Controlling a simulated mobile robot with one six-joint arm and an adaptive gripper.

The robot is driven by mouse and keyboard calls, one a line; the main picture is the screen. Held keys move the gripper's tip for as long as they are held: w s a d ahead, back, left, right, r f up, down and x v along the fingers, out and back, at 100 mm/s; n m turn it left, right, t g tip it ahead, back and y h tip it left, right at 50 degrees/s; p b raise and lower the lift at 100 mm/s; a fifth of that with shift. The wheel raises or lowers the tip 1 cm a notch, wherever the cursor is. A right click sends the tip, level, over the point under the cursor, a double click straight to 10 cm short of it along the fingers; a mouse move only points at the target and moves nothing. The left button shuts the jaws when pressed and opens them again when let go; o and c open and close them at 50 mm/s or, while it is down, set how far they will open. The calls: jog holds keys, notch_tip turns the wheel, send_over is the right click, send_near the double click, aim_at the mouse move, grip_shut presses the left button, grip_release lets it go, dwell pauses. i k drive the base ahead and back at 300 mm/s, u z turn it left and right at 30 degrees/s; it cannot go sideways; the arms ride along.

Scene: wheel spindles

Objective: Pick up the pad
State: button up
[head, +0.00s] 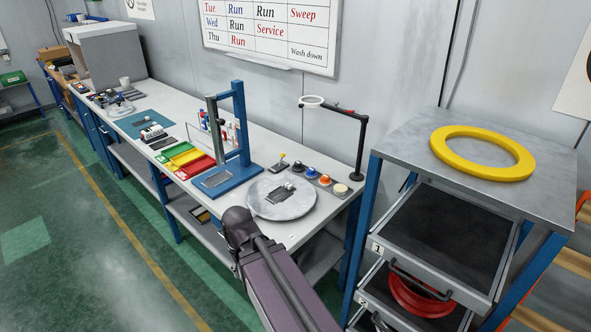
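A round grey plate (262,208) lies on the right end of the long workbench. On its middle lies a small dark, flat, ribbed piece (279,197) with a lighter bit at its upper right; it may be the pad, but it is too small to be sure. My arm comes up from the bottom of the head view and ends in a dark rounded joint just left of and in front of the plate. My gripper cannot be made out; nothing is seen held.
A blue press frame (241,125) stands left of the plate. Behind it are a row of coloured knobs (325,180) and a black stand (361,150) with a ring. Red, yellow and green bins (196,168) sit further left. A drawer cabinet carries a yellow ring (440,148).

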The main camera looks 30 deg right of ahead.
aim_at(312, 175)
jog(key=u, duration=0.15)
jog(key=i, duration=0.6)
jog(key=z, duration=0.55)
jog(key=i, duration=0.65)
jog(key=z, duration=0.5)
